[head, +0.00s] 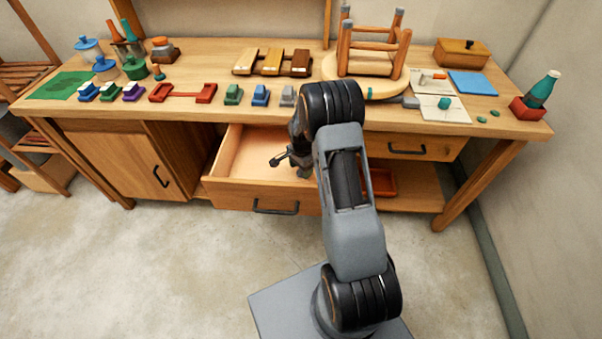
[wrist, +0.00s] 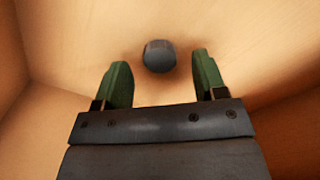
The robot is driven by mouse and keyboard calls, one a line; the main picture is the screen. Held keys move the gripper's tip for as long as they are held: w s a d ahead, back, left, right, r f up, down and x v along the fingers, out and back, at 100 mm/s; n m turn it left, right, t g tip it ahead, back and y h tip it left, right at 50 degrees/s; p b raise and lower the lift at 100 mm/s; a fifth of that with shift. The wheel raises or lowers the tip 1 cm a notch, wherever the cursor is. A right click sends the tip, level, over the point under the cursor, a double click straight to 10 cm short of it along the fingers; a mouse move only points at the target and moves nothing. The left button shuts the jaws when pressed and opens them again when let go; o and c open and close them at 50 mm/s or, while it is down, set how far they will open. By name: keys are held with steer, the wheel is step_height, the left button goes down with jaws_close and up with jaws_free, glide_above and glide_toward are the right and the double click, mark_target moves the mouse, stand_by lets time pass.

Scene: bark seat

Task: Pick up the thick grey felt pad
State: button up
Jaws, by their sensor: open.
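A small dark grey round piece (wrist: 160,56), which looks like the thick felt pad, lies on the bare wooden floor of the open drawer (head: 232,162). In the wrist view it sits between and slightly beyond the fingertips, with a gap on both sides. My gripper (wrist: 161,70) is open, its two green fingers apart and empty. In the head view my gripper (head: 292,160) is down inside the drawer. I cannot make out the grey piece there; my arm and gripper cover that part of the drawer.
The drawer walls stand close around my gripper. The workbench top (head: 200,120) above carries several coloured blocks, an upturned stool (head: 373,50), a wooden box (head: 461,52) and a bottle (head: 541,90) in a red holder. A red tray (head: 382,183) lies on the lower shelf. The floor in front is clear.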

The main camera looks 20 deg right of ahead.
steer(key=shift+f, duration=0.8)
steer(key=c, duration=1)
